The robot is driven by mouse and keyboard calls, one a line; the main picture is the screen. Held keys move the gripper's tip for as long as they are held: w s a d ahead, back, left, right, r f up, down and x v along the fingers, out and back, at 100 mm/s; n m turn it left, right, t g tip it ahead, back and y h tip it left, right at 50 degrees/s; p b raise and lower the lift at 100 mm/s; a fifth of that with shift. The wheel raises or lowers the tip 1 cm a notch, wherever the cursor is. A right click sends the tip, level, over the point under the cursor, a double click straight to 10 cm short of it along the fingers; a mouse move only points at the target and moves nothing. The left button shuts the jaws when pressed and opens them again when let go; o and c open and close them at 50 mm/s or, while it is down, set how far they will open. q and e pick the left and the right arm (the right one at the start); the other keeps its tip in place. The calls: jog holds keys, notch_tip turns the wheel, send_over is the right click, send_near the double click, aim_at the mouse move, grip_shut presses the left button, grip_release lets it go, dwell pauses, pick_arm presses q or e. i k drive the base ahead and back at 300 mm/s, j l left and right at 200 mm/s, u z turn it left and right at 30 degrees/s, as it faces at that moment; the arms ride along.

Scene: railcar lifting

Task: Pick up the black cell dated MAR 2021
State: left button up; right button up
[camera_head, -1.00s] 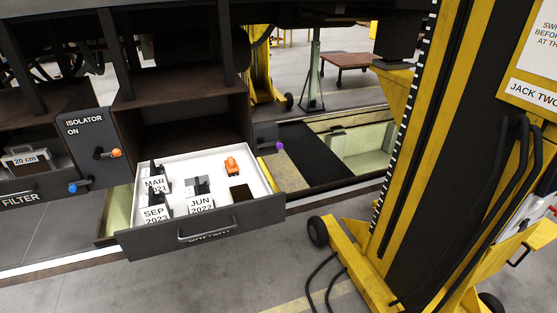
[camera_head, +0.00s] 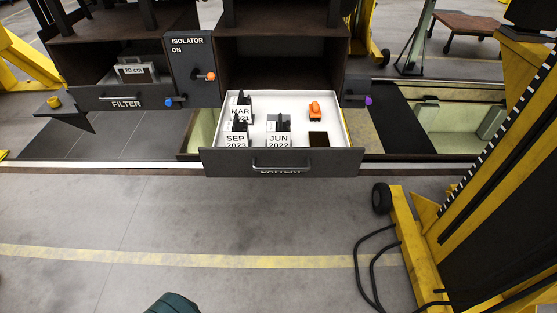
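The cell labelled MAR 2021 (camera_head: 240,112) stands in the back left of the open battery drawer (camera_head: 228,163). It has a white label and a black upright piece on top. The black top of the cell in front partly covers its year. The SEP 2023 cell (camera_head: 236,140) stands right in front of it, and the JUN 2022 cell (camera_head: 279,139) stands to the right of that one. Neither of my grippers shows. A dark rounded piece (camera_head: 172,303) pokes in at the bottom edge; I cannot tell which part it is.
An orange object (camera_head: 315,110) and a dark square (camera_head: 318,139) are in the drawer's right side. The isolator panel (camera_head: 191,70) is left of the drawer, with the filter drawer (camera_head: 126,104) beyond. A yellow jack (camera_head: 420,235) and black cables stand right. The floor in front is clear.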

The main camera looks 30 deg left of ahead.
aim_at(240, 106)
jog(key=u, duration=1.35)
